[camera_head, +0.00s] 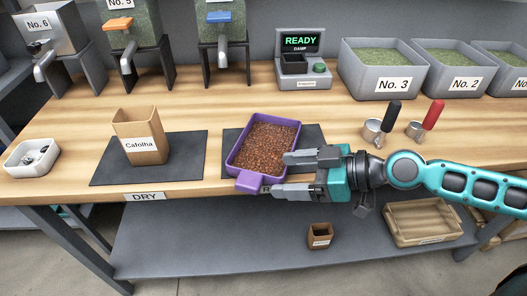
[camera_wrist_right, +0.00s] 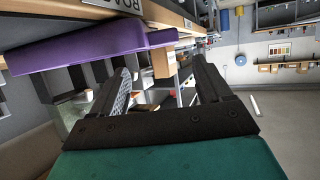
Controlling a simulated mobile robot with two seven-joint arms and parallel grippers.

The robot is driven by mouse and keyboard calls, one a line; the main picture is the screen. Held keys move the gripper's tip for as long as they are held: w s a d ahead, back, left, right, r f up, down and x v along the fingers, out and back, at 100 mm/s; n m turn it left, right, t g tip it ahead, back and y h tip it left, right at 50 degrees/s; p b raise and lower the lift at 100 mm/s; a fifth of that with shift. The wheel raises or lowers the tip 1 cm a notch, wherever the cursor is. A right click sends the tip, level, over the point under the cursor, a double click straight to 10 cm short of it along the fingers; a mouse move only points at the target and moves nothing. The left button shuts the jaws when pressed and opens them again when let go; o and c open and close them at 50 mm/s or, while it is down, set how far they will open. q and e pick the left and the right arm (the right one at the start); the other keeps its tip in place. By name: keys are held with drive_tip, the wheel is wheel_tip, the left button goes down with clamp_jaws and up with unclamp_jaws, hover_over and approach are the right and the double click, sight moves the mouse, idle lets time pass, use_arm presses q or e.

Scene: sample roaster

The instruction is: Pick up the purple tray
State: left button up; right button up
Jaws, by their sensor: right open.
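The purple tray (camera_head: 236,161) is full of brown beans and lies on a dark mat (camera_head: 315,136) near the front edge of the table. Its short handle tab (camera_head: 249,183) points to the front. My right gripper (camera_head: 278,174) is open at the tray's front right corner. In the head view one finger overlaps the tray's right side and the other lies beside the tab. The right wrist view shows the tray (camera_wrist_right: 85,46) to the upper left, with nothing held between the fingers (camera_wrist_right: 162,75). My left gripper is not in view.
A Cafolha bag (camera_head: 140,145) stands on another mat (camera_head: 105,173) to the left, beside a white dish (camera_head: 31,157). Two scoops (camera_head: 376,130) and numbered grey bins (camera_head: 384,80) are at the right and back. A lower shelf holds a small brown box (camera_head: 320,236) and a wooden tray (camera_head: 424,222).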

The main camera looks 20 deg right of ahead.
sight(248, 178)
drive_tip(key=p+x, duration=0.2)
drive_tip(key=x, duration=0.4)
drive_tip(key=shift+a+f, duration=0.1)
drive_tip(key=shift+a, duration=0.25)
drive_tip(key=shift+w+a+f, duration=0.25)
drive_tip(key=shift+a+f, duration=0.05)
drive_tip(key=shift+a, duration=0.1)
drive_tip(key=c, duration=1.2)
drive_tip(key=shift+r, duration=0.1)
